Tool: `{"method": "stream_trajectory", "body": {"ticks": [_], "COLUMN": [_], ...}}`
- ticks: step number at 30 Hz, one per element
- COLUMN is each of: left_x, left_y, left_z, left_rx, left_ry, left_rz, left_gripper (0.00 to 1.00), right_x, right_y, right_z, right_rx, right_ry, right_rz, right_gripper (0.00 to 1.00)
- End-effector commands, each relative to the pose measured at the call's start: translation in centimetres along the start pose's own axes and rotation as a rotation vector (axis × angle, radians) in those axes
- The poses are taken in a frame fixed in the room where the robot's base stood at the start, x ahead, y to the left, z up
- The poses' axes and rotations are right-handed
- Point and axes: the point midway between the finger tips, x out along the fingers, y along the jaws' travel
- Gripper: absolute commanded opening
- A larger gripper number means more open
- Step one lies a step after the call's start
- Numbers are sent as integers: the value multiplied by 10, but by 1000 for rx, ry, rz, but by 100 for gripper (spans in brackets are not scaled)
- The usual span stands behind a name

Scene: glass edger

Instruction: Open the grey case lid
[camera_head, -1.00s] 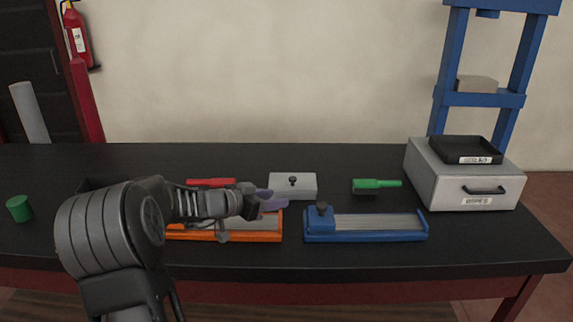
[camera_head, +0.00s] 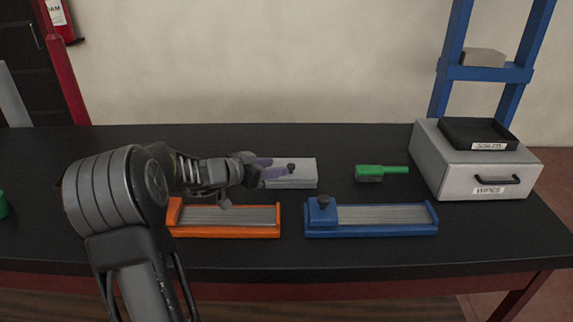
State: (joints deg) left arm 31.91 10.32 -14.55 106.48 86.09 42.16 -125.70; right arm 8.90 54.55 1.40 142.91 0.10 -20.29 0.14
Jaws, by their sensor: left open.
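The grey case (camera_head: 304,172) lies on the black table behind the orange and blue trays. Its lid has a small dark knob (camera_head: 291,168) on top. My left gripper (camera_head: 277,168) reaches in from the left over the left part of the case. Its purple fingers are apart, with their tips close to the knob. I cannot tell whether they touch it. The gripper hides the left end of the case. The lid looks shut. My right gripper is not in view.
An orange-framed tray (camera_head: 225,231) and a blue-framed tray (camera_head: 385,230) lie in front. A green brush (camera_head: 380,172) lies right of the case. A grey drawer box (camera_head: 452,176) labelled WIPES carries a black tray (camera_head: 513,147). A blue frame (camera_head: 484,74) stands behind.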

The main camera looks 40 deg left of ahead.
Motion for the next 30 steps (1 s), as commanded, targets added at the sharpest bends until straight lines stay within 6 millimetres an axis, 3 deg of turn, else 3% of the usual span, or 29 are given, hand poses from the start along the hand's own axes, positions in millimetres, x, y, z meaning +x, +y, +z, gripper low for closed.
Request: {"method": "stream_trajectory", "body": {"ticks": [12,22,30], "left_x": [57,61,61], "left_y": [0,0,0], "left_z": [0,1,1], "left_rx": [0,0,0], "left_ry": [-3,-1,-1], "left_rz": [1,-1,0], "left_gripper": [43,43,21], "right_x": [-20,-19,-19], "right_y": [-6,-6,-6], "right_z": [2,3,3], "right_rx": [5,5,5], "right_ry": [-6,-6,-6], "right_rz": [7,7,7], "right_gripper": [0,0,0]}}
